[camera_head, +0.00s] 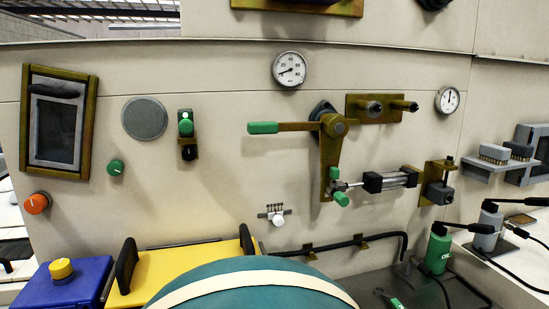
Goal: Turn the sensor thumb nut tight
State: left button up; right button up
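A brown bracket (429,184) on the wall at the right carries a dark block (438,193) with a small upright stud (449,161). This may be the sensor mount, but the thumb nut is too small to tell for sure. Left of it a grey cylinder (392,180) points at a brown lever (329,163), with a small green knob (341,199) at its rod end. Neither of my grippers is in view, and nothing is seen touching these parts.
A green-ended handle (263,128) sticks out left from the lever's pivot. A black rail (335,245) runs below. A green bottle (437,252) and cables stand at the lower right. A teal rounded shape hides the bottom middle. The wall face around the bracket is open.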

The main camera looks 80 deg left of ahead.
aim_at(190, 152)
jog(key=i+u, duration=0.3)
jog(key=u, duration=0.15)
jog(key=i+u, duration=0.3)
jog(key=u, duration=0.15)
jog(key=i+l+u, duration=0.15)
jog(key=u, duration=0.3)
jog(key=i+l, duration=0.05)
jog(key=i, duration=0.05)
